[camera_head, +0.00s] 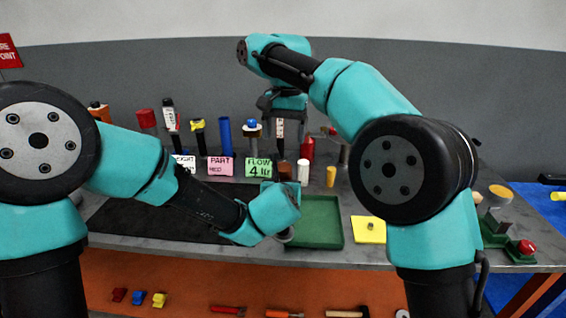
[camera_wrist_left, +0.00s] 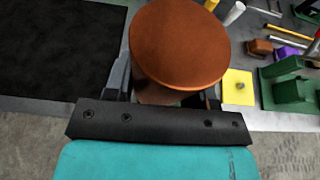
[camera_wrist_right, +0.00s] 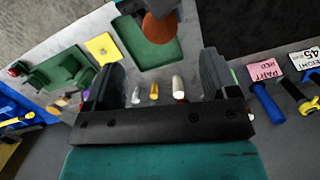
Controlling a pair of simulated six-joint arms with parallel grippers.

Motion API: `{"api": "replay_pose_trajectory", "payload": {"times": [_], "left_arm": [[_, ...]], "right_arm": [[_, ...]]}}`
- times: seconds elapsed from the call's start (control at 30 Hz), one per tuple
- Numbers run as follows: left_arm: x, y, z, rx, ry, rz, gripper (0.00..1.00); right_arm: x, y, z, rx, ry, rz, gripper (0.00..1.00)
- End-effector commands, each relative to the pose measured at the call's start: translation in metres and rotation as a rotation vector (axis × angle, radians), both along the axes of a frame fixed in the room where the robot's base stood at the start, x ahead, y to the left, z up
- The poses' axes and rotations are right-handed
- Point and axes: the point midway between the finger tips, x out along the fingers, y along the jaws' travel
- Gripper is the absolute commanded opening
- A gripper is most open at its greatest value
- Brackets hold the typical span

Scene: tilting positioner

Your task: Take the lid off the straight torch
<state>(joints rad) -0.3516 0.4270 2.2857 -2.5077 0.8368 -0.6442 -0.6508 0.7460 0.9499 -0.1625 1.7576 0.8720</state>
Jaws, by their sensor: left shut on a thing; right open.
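A brown cylinder with a flat round top (camera_wrist_left: 180,45) is clamped between the fingers of my left gripper (camera_wrist_left: 167,88). The brown cylinder also shows in the right wrist view (camera_wrist_right: 160,27), over the green tray's edge. I cannot tell whether it is the straight torch or where a lid seam lies; its lower part is hidden. In the head view the left wrist hides most of the left gripper. My right gripper (camera_wrist_right: 158,70) is open and empty, pointing down above the back of the table. In the head view the right gripper (camera_head: 281,112) is behind and above the left one.
A green tray (camera_head: 322,232) lies at the table front, with a yellow pad (camera_head: 368,230) to its right. A white cylinder (camera_head: 303,171) and a yellow cylinder (camera_head: 331,176) stand behind it. Tools and label cards line the back. A black mat (camera_head: 130,222) is clear at left.

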Motion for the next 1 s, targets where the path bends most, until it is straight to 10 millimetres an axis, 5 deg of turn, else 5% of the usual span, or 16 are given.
{"api": "replay_pose_trajectory", "payload": {"times": [0.6,1.0], "left_arm": [[0.000,0.000,0.001,-0.001,-0.003,0.000,0.00],[0.000,0.000,0.001,0.000,-0.003,0.000,0.00]], "right_arm": [[-0.012,0.002,-0.078,0.000,0.001,0.000,0.80],[-0.012,0.002,-0.085,0.001,0.000,-0.001,0.80]]}}
